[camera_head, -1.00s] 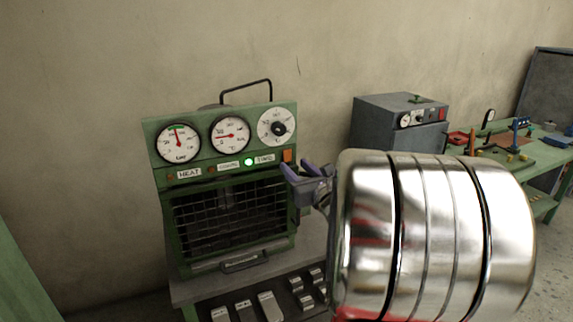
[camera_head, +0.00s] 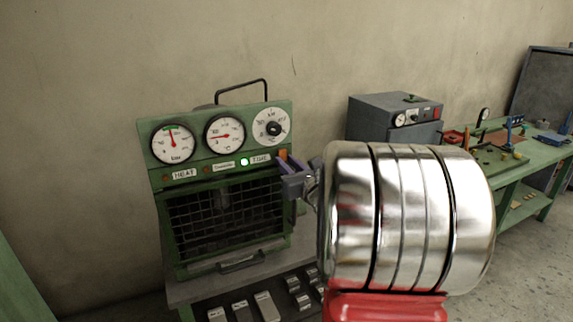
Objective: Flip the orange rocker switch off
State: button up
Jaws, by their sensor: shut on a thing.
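The exact contact and the switch's tilt are partly hidden by the fingers. A green lamp (camera_head: 244,161) on the panel is lit.
Three round dials line the panel's top, above a dark wire-grilled oven door (camera_head: 225,218). Weights or blocks lie on the bench below. A grey box unit (camera_head: 395,120) stands behind, and a green workbench (camera_head: 515,170) is at right.

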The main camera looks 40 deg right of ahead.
grip_shut()
jog(key=shift+r+g, duration=0.25)
jog(key=shift+g, duration=0.55)
jog(key=shift+y, duration=0.3)
jog(key=o, duration=0.7)
grip_release()
jog(key=shift+s+r, duration=0.1)
